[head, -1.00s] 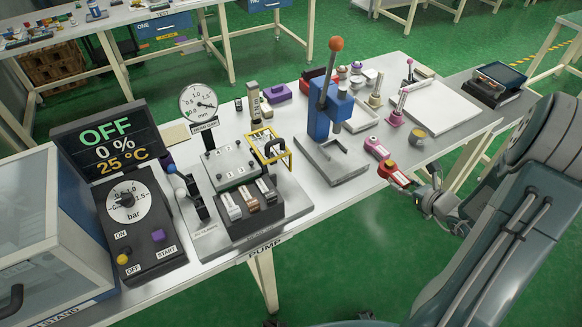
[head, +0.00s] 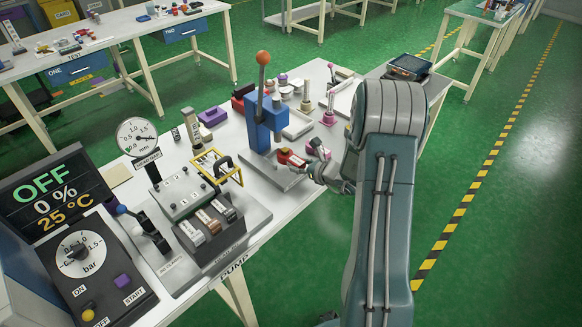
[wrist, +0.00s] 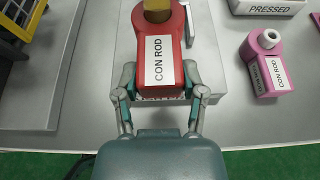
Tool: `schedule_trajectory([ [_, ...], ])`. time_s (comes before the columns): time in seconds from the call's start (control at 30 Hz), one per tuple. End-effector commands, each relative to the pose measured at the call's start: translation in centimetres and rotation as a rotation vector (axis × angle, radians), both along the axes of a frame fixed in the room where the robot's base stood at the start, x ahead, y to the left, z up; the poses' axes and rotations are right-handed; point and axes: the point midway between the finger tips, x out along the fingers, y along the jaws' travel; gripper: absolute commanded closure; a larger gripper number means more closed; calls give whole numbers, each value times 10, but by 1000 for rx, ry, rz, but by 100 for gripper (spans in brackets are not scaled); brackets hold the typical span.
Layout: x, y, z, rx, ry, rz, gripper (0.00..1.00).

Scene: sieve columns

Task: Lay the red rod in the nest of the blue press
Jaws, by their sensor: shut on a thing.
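My gripper (wrist: 160,78) is shut on the red rod (wrist: 158,62), with one finger on each side of its near end. The red rod is labelled CON ROD, and a brass-coloured round part sits at its far end. In the head view the red rod (head: 290,158) is over the front of the blue press (head: 267,118), with my gripper (head: 314,169) at its right. The press's grey base (wrist: 207,80) lies below the rod in the wrist view. I cannot tell whether the rod touches it. The nest is not clearly visible.
A pink rod (wrist: 266,62) lies on the table right of the press base. A white tray (wrist: 268,5) marked PRESSED is behind it. A yellow-framed device (head: 215,166) stands left of the press. My arm hides part of the table's right side.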

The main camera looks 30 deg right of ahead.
Motion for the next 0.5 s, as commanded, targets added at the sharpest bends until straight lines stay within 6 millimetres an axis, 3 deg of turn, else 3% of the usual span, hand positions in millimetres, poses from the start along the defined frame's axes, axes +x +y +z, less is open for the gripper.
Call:
schedule_trajectory([
  [0.1,23,7,0,1,-2,1,100],
  [0.2,34,9,0,2,-1,-1,100],
  [0.33,36,11,-6,3,1,-2,100],
  [0.5,36,12,-31,3,2,-2,100],
])
